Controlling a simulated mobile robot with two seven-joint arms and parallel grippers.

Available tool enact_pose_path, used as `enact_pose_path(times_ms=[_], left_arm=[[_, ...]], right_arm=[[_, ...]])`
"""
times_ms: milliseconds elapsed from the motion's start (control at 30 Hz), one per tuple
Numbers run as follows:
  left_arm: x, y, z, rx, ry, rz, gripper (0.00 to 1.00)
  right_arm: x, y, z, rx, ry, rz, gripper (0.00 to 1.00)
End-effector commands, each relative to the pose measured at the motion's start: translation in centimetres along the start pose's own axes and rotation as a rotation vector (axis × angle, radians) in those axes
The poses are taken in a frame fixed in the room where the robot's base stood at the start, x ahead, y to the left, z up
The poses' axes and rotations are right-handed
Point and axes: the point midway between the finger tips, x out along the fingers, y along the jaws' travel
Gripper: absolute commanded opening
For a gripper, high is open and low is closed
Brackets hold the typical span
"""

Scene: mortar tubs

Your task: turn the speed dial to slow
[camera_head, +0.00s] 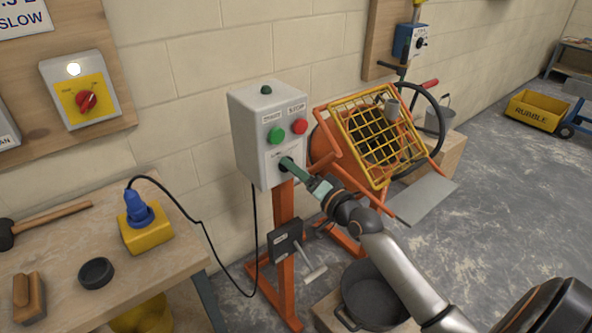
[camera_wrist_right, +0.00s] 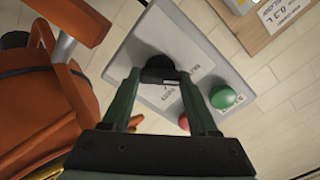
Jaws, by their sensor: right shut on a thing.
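The grey control box (camera_head: 262,115) stands on an orange post against the wall. The speed dial is a dark knob low on its front; in the right wrist view the knob (camera_wrist_right: 158,68) sits between the green finger pads. My right gripper (camera_head: 290,165) is shut on the knob, and its fingers hide most of it in the head view. A label (camera_head: 276,156) beside the knob is too small to read fully, and the pointer's direction cannot be told. The box also shows in the right wrist view (camera_wrist_right: 190,45). My left gripper is not in view.
Above the dial are a green button (camera_head: 276,135) and a red button (camera_head: 299,126). An orange mixer with a yellow grid (camera_head: 375,138) stands close on the right. A black tub (camera_head: 372,292) is below my arm. A workbench (camera_head: 60,280) with a plug and tools is at left.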

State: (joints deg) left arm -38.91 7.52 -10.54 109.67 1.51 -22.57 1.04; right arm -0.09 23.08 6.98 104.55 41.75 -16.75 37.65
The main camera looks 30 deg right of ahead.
Motion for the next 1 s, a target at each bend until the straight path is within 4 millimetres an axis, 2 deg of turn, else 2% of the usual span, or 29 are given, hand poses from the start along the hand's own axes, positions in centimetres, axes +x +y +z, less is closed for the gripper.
enact_pose_path(times_ms=[467, 500, 733, 1000], left_arm=[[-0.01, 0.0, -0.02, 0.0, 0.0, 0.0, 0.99], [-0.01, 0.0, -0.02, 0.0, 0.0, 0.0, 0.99], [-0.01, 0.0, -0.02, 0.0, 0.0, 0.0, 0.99], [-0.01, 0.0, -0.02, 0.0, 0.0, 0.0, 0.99]], right_arm=[[-0.01, 0.09, 0.06, -0.017, -0.002, 0.002, 0.04], [-0.01, 0.09, 0.07, -0.017, -0.002, 0.002, 0.64], [-0.01, 0.05, 0.04, -0.014, -0.001, 0.001, 0.9], [-0.1, 0.04, 0.02, -0.012, -0.001, 0.001, 0.9]])
